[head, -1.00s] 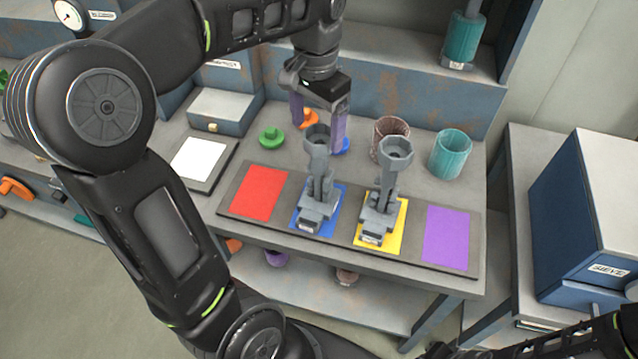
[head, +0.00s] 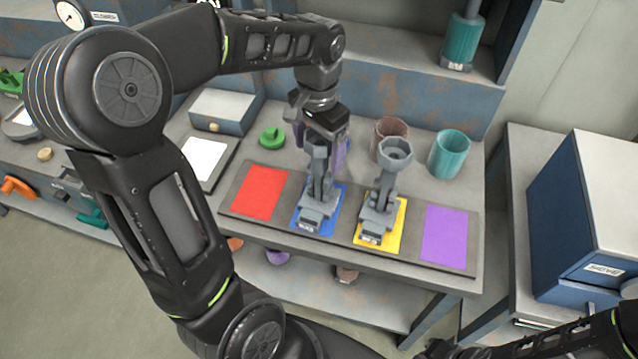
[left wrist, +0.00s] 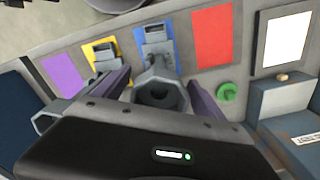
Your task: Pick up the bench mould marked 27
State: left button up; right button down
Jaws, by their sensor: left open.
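Two grey moulds with a cup-shaped top stand on the coloured strip. One mould (head: 317,205) is on the blue square and the other (head: 379,212) is on the yellow square. Each has a small label at its front, too small to read, so I cannot tell which is 27. My left gripper (head: 318,150) is open around the upper part of the blue-square mould. In the left wrist view its fingers (left wrist: 162,88) stand on either side of that mould's round cup (left wrist: 160,100), with gaps visible. The yellow-square mould (left wrist: 104,58) is outside the fingers.
Red (head: 259,192) and purple (head: 445,237) squares are bare. Behind stand a brown cup (head: 390,130), a teal cup (head: 450,153) and a green round piece (head: 271,137). A white pad (head: 204,158) lies left; a blue sieve cabinet (head: 580,225) stands right.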

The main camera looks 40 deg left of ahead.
dwell(0.4)
pick_arm(q)
grip_shut()
dwell(0.8)
